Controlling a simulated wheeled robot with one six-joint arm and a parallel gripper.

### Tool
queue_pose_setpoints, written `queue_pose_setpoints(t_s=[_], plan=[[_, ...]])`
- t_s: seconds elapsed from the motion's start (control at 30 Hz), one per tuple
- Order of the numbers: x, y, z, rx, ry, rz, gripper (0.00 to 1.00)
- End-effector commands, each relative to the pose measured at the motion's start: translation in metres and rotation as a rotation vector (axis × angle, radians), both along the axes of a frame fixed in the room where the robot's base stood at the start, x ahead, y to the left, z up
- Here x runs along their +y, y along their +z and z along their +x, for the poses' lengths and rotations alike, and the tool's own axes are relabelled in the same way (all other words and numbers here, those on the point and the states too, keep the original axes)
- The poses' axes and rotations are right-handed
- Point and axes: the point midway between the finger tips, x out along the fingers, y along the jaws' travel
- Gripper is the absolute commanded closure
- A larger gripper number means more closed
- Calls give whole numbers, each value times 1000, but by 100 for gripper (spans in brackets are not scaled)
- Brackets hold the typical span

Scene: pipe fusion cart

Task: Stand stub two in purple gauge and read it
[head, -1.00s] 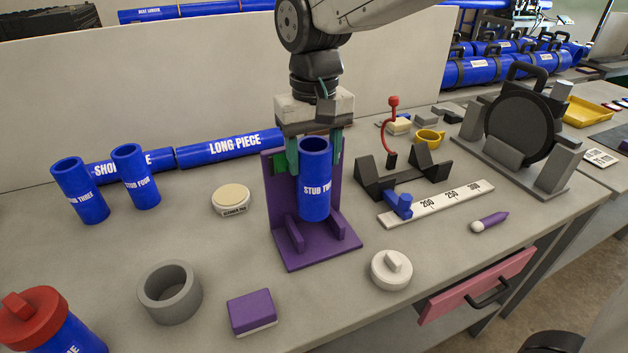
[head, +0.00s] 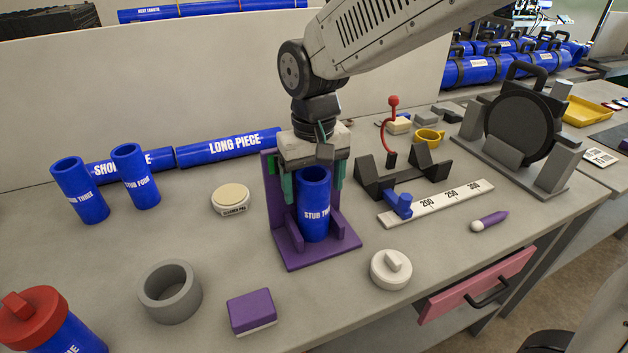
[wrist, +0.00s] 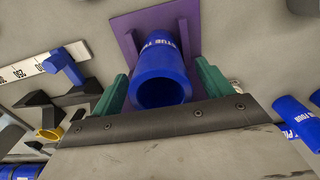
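Stub two (head: 314,212) is a blue tube with white lettering. It stands upright in the purple gauge (head: 318,253), between its low side blocks and in front of its back plate. It looks seated on the gauge's base. My gripper (head: 314,187) is directly above, pointing down, with its green fingers on either side of the tube. In the wrist view, a gap shows between the fingers and stub two (wrist: 162,82), so my gripper looks open around it. The purple gauge (wrist: 130,25) lies beyond the tube there. Any reading on the back plate is hidden.
Stubs three (head: 80,190) and four (head: 136,177) stand at left. A cleaner pad (head: 231,197), grey ring (head: 169,291), purple-and-white block (head: 251,311) and white knobbed disc (head: 391,269) surround the gauge.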

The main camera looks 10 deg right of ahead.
Motion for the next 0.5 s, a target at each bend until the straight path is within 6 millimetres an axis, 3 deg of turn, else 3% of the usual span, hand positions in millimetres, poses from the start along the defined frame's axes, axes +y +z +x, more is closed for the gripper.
queue_pose_setpoints(t_s=[0.3, 0.5], plan=[[0, 3, 0, -2, 0, 1, 22], [0, 32, 1, -5, 0, 2, 22]])
